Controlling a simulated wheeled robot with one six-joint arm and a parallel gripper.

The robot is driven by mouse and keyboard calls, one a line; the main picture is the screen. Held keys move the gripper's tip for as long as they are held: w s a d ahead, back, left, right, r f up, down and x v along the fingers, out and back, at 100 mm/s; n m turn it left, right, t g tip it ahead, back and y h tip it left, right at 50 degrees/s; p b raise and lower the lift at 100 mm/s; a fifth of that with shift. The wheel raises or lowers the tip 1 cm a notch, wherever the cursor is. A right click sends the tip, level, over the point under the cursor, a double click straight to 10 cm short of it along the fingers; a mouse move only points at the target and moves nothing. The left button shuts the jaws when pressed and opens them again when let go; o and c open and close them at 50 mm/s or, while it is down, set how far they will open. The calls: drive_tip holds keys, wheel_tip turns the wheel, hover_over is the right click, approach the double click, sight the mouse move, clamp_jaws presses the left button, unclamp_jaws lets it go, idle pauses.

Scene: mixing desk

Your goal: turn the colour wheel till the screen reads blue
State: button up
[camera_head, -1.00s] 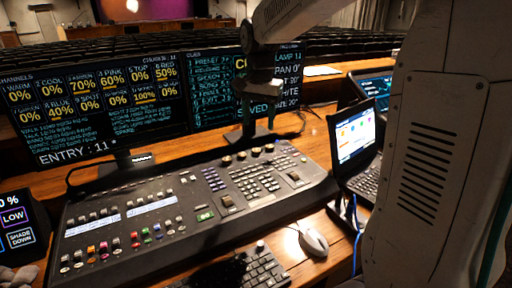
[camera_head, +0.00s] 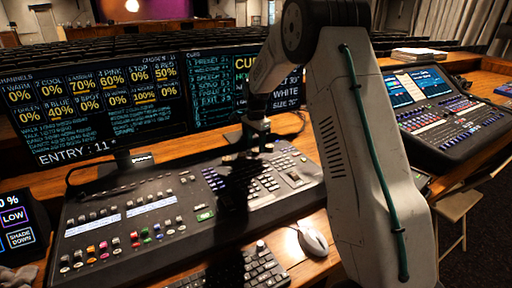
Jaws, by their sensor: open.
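The lighting desk (camera_head: 150,235) stands on the wooden table, with keys, faders and coloured buttons. In the earlier frame a row of small round knobs shows along its back edge; now my gripper and its shadow cover that area, so I cannot make out which is the colour wheel. My gripper (camera_head: 258,143) is open, pointing down over the back edge of the desk; whether it touches a knob I cannot tell. The right-hand screen (camera_head: 212,92) is partly hidden by my arm. A line with "WHITE" shows on it; no "blue" colour reading is visible.
A left screen (camera_head: 90,105) stands behind the desk. A mouse (camera_head: 313,241) and a keyboard (camera_head: 245,270) lie in front. A second console (camera_head: 450,115) is at the right, and a small touch panel (camera_head: 18,228) at the left edge. My arm blocks the middle right.

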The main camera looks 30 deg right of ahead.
drive_tip(key=shift+f, duration=0.9)
drive_tip(key=c, duration=1)
drive_tip(key=shift+n, duration=0.3)
drive_tip(key=n, duration=0.5)
drive_tip(key=shift+r, duration=0.1)
drive_tip(key=n, duration=0.6)
